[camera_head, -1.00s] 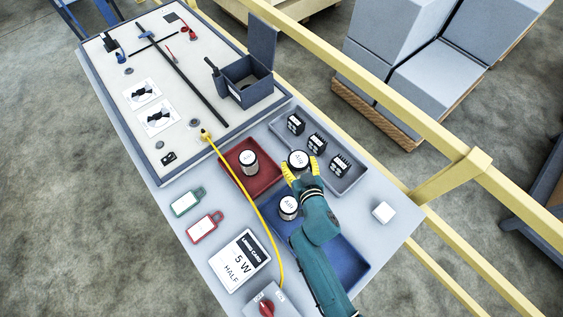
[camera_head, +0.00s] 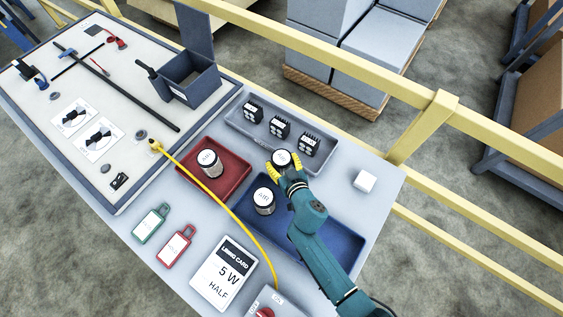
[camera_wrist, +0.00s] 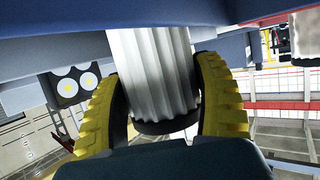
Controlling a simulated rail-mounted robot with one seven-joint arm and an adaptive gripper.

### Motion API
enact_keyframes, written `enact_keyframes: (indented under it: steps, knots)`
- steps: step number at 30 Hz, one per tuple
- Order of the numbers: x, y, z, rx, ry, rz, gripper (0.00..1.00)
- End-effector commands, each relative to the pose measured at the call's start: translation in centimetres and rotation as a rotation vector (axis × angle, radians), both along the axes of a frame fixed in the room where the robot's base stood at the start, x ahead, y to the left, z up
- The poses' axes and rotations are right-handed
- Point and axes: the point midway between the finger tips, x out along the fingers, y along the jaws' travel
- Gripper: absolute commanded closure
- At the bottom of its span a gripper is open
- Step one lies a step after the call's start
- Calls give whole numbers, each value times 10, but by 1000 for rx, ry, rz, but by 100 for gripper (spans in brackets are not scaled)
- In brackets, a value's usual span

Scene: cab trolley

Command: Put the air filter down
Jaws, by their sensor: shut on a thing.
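An air filter (camera_head: 282,158) with a white round top is in my gripper (camera_head: 284,169). In the wrist view its pleated pale side (camera_wrist: 150,70) stands between the two yellow fingers (camera_wrist: 165,115), which are shut on it. In the head view it appears by the back left corner of the blue tray (camera_head: 345,243), close to the grey tray's front wall; its height above them is unclear. A second can marked AIR (camera_head: 264,201) stands upright at the left of the blue tray. The underside of the held filter is hidden in the head view.
The red tray (camera_head: 233,188) holds one similar can (camera_head: 209,162). The grey tray (camera_head: 236,124) holds several black blocks. A yellow cable (camera_head: 222,203) crosses the tabletop left of the blue tray. A white cube (camera_head: 364,181) lies on the right. The blue tray's right part looks bare.

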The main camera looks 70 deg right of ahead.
Motion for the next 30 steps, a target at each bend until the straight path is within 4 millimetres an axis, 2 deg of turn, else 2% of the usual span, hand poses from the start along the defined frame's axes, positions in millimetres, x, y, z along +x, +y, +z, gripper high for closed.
enact_keyframes:
  steps: [5, 6, 10, 17, 21, 30]
  knots:
    - [0, 0, -4, -1, 0, 1, 71]
    - [0, 0, -4, -1, 1, 0, 26]
    - [0, 0, -3, 0, 1, 0, 2]
    - [0, 0, -3, 0, 1, 0, 2]
    - [-1, 1, 3, 1, 2, 0, 2]
    - [-28, 37, 19, 0, 1, 3, 2]
